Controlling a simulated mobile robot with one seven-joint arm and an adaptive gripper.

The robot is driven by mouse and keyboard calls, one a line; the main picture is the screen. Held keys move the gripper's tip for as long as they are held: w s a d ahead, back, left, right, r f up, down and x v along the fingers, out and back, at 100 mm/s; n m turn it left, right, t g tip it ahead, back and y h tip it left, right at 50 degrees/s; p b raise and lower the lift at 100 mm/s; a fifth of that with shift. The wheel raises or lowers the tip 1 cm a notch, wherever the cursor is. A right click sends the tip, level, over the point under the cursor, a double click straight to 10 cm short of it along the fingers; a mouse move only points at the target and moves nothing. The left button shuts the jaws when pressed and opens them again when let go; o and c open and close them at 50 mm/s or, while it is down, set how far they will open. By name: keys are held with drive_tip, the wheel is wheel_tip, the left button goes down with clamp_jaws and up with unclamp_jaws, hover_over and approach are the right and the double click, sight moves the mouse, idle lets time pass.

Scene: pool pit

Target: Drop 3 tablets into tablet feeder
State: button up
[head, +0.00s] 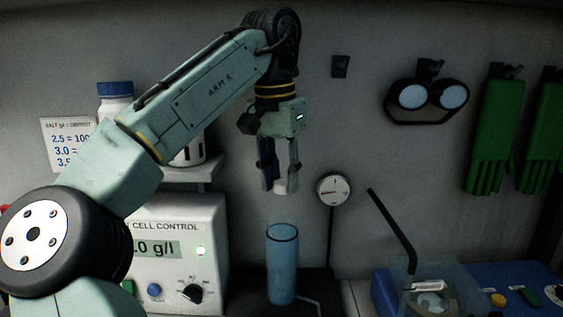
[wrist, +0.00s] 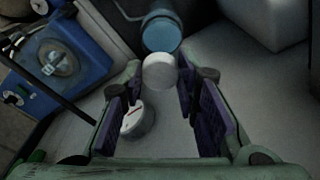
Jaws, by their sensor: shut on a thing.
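My gripper (head: 279,178) points down in the head view, its two fingers shut on a white tablet (head: 280,187). In the wrist view the tablet (wrist: 160,72) shows as a white round between the dark pads. A blue translucent open-topped tube (head: 282,265), which looks like the tablet feeder, stands upright below the gripper. The tablet is above its rim, apart from it and roughly in line with it in the head view. The tube also shows beyond the tablet in the wrist view (wrist: 161,33). I cannot tell whether the tube holds anything.
A round gauge (head: 333,189) on a stem stands just right of the gripper. A cell control box (head: 180,225) is to the left. A clear container with pale pieces (head: 432,301) sits by a blue unit at lower right. Goggles (head: 428,97) and green gloves (head: 495,135) hang behind.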

drive_tip(key=shift+w, duration=0.3)
drive_tip(key=shift+s+f, duration=0.15)
drive_tip(key=shift+f, duration=2.75)
drive_tip(key=o, duration=1)
